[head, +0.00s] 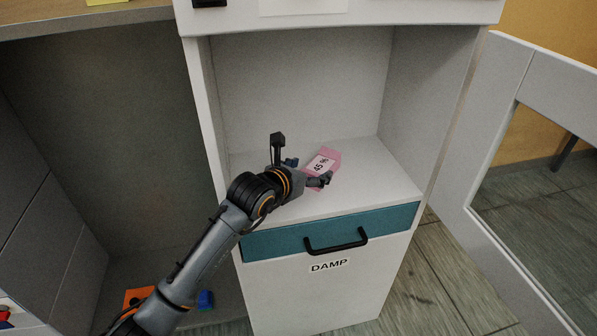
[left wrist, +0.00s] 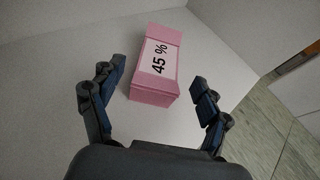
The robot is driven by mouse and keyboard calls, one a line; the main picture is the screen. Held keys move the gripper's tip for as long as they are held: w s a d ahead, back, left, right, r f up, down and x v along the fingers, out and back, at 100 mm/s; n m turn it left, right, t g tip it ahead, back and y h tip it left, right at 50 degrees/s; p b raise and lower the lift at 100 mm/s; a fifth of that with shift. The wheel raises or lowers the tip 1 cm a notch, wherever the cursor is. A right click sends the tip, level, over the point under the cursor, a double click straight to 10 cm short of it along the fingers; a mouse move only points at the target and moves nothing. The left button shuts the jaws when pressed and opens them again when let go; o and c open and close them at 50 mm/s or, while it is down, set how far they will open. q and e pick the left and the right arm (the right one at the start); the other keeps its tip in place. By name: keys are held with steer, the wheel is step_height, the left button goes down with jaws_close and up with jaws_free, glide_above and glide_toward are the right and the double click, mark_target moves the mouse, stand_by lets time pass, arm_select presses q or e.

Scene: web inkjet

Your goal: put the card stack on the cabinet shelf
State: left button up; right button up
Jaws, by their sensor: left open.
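The pink card stack (head: 324,164) has a white label reading "45 %". It lies on the white cabinet shelf (head: 375,185), inside the open compartment above the teal drawer. My left gripper (head: 307,170) reaches into the compartment at the stack's near left side. In the left wrist view the card stack (left wrist: 157,65) lies just ahead of and partly between the spread fingers of the left gripper (left wrist: 157,84). Space shows between the stack and each finger, so the gripper is open. My right gripper is not in view.
The teal drawer (head: 280,238) with a black handle (head: 336,243) is shut below the shelf, above the "DAMP" panel. A glazed door (head: 495,120) stands open at the right. An orange item (head: 138,297) and a blue item (head: 205,299) lie low at left.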

arm_select(q)
steer(key=shift+v, duration=2.8)
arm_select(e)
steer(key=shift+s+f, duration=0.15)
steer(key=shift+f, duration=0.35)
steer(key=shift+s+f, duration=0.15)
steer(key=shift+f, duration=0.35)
